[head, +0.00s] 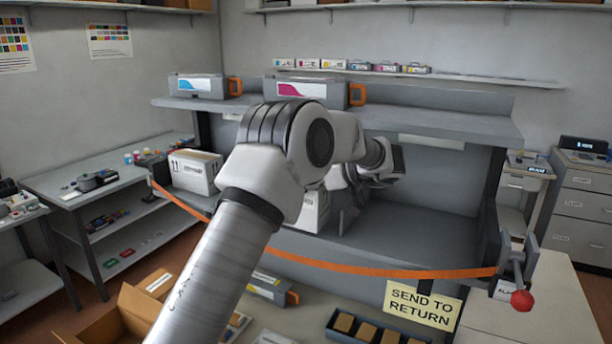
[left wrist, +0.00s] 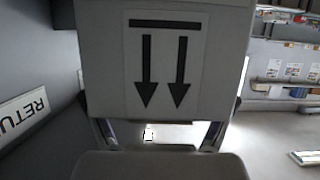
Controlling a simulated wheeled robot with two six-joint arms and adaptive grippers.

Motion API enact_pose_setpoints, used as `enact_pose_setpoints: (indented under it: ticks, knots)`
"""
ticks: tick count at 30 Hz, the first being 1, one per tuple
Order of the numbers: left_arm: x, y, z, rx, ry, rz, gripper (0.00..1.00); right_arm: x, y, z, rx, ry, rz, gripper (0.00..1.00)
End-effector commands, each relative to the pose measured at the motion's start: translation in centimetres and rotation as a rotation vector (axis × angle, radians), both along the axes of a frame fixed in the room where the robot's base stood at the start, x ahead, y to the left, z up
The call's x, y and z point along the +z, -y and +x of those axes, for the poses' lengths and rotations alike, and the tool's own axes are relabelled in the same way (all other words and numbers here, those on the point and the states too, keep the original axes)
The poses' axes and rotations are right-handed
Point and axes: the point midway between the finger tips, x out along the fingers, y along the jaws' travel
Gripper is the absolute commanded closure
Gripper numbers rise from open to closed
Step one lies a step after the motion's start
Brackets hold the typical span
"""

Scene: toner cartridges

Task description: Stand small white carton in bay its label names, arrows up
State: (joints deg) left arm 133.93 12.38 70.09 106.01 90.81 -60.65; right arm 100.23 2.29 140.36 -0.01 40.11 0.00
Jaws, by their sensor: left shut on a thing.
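A white carton (head: 312,208) shows partly behind my left arm in the head view, in the middle of the lower shelf space. My left gripper (head: 343,203) is beside its right side, and its fingers are mostly hidden. In the left wrist view my left gripper is shut on a white carton (left wrist: 165,65). Two black arrows under a bar face that camera and point down in that picture. No bay name is readable on it. Another white carton (head: 195,171) with up arrows stands at the left of the shelf. My right gripper is not in view.
An orange strap (head: 390,271) runs across the shelf front to a red-knobbed latch (head: 521,299). A yellow "SEND TO RETURN" sign (head: 421,305) hangs below. Toner boxes (head: 305,91) stand on the upper shelf (head: 440,122). The lower shelf's right part (head: 430,225) is clear.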

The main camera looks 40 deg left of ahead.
Motion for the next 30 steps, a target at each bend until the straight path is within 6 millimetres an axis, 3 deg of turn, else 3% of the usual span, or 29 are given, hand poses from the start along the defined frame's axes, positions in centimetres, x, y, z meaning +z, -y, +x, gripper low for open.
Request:
enact_pose_setpoints:
  ticks: [3, 5, 8, 17, 18, 30]
  knots:
    - [0.6, -0.7, 2.2, 0.0, 0.002, 0.003, 0.7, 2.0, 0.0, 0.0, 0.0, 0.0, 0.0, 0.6]
    - [-0.3, -0.7, 2.1, -0.002, -0.004, 0.001, 0.7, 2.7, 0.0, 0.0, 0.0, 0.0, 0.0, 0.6]
    - [-1.3, -0.7, 2.0, -0.001, -0.001, 0.001, 0.7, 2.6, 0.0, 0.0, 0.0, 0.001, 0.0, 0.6]
    - [-1.8, -0.6, 2.0, -0.001, 0.0, 0.001, 0.7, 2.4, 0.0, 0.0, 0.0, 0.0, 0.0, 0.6]
    - [-1.8, -0.6, 2.0, -0.001, 0.0, 0.0, 0.03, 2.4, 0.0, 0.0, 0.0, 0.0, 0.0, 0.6]
    - [-1.5, -0.6, 2.0, -0.001, 0.001, 0.0, 0.0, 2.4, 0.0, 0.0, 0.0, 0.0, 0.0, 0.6]
